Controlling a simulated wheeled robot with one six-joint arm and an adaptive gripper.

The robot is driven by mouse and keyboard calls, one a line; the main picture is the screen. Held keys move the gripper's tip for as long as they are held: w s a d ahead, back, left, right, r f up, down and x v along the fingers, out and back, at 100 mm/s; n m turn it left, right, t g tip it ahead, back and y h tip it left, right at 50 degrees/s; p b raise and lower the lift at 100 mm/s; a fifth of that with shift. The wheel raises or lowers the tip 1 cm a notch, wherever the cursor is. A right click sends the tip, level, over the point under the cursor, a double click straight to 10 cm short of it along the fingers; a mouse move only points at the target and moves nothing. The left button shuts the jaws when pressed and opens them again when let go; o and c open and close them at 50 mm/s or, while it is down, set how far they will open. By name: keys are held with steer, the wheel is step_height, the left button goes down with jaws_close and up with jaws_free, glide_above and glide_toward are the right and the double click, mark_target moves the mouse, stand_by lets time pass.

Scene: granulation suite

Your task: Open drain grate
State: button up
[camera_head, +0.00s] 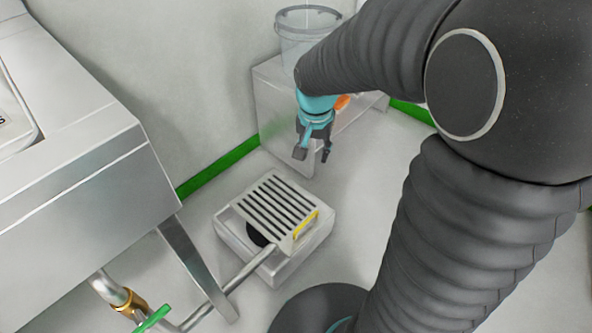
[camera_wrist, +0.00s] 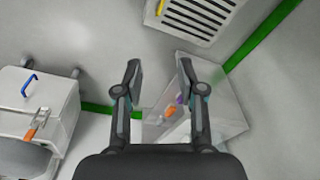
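The slotted metal drain grate (camera_head: 277,205) lies over a low white drain box (camera_head: 290,263) on the floor, with a yellow handle (camera_head: 306,226) at its right edge. Part of a dark round opening (camera_head: 255,235) shows beside the grate's lower left edge. I cannot tell whether the grate is flat or slightly tilted. In the wrist view the grate (camera_wrist: 205,22) and its yellow handle (camera_wrist: 161,7) are at the top edge. My gripper (camera_head: 313,155) hangs above and behind the grate, apart from it. The wrist view shows its fingers (camera_wrist: 159,75) apart with nothing between them.
A steel stand (camera_head: 272,105) by the wall bears a clear bucket (camera_head: 305,22). A steel machine (camera_head: 90,190) is at left; a pipe (camera_head: 250,268) with a green-handled valve (camera_head: 153,319) runs to the drain box. The wrist view shows a white case (camera_wrist: 38,98). Floor right of the drain is clear.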

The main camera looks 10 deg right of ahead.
steer(key=w+f+m+g, duration=0.25)
steer(key=w+f, duration=0.35)
steer(key=f, duration=0.7)
steer(key=m+b, duration=0.1)
steer(key=m, duration=0.1)
glide_toward(307, 220)
steer(key=shift+g+h, duration=0.3)
steer(key=shift+g, duration=0.15)
step_height(307, 220, down, 8)
steer(key=shift+s+d+f+b, duration=0.15)
steer(key=shift+f+b, duration=0.05)
steer(key=shift+b, duration=0.2)
jaws_close()
